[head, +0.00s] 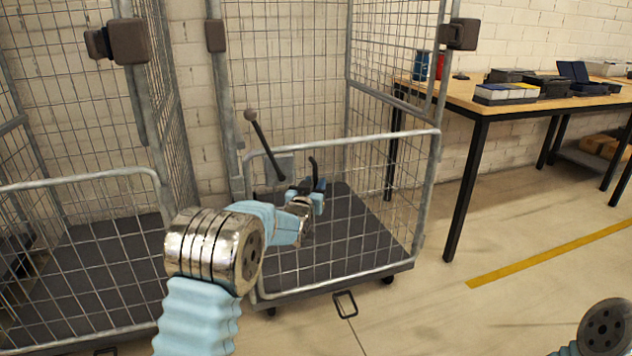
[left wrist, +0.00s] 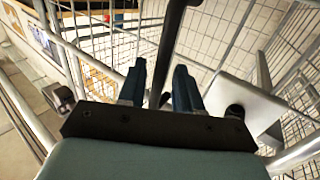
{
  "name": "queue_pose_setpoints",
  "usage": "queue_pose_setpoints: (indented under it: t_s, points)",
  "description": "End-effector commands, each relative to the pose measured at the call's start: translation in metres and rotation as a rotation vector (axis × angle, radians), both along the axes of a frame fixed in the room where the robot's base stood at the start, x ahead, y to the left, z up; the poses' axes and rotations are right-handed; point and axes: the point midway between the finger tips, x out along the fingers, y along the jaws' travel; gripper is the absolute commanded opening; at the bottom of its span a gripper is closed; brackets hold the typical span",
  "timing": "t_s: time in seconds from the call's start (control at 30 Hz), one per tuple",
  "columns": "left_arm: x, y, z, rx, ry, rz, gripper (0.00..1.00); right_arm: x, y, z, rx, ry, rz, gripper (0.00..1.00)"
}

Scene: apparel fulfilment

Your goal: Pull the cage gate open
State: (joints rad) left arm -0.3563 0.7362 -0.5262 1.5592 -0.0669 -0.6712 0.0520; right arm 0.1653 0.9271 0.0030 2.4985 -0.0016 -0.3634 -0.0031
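The cage gate (head: 375,137) is a low wire-mesh panel in a grey tube frame across the front of the right cage. A dark lever with a round knob (head: 250,115) slants down to a grey plate on the gate's left side. My left gripper (head: 320,190) is at the gate, just right of this plate. In the left wrist view its two blue fingers (left wrist: 160,75) stand apart, with a dark bar (left wrist: 172,35) running between them and gaps visible beside it. Whether they touch the bar is unclear. A grey plate (left wrist: 235,100) is right of the fingers. My right gripper is out of frame.
A second cage (head: 80,183) stands close on the left. A wooden-topped table (head: 490,104) with black legs and boxes is on the right. A black floor-level loop (head: 345,304) sits before the right cage. The floor ahead of the table is clear, with a yellow line (head: 550,255).

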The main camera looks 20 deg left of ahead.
Motion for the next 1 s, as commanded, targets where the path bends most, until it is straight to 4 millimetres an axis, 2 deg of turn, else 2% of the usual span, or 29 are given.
queue_pose_setpoints:
  t_s: [0.13, 0.43, 0.67, 1.0]
  points:
    - [0.0122, 0.0003, -0.0001, 0.000, 0.000, 0.000, 0.34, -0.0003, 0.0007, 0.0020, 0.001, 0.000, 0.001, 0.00]
    - [0.0148, 0.0002, -0.0003, -0.001, 0.000, 0.000, 0.34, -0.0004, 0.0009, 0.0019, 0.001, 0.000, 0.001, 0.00]
    - [0.0146, 0.0001, -0.0002, -0.001, 0.000, 0.000, 0.01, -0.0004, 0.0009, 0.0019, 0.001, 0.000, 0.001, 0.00]
    - [0.0140, -0.0009, -0.0004, -0.001, 0.000, -0.001, 0.00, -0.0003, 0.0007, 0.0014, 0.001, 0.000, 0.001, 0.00]
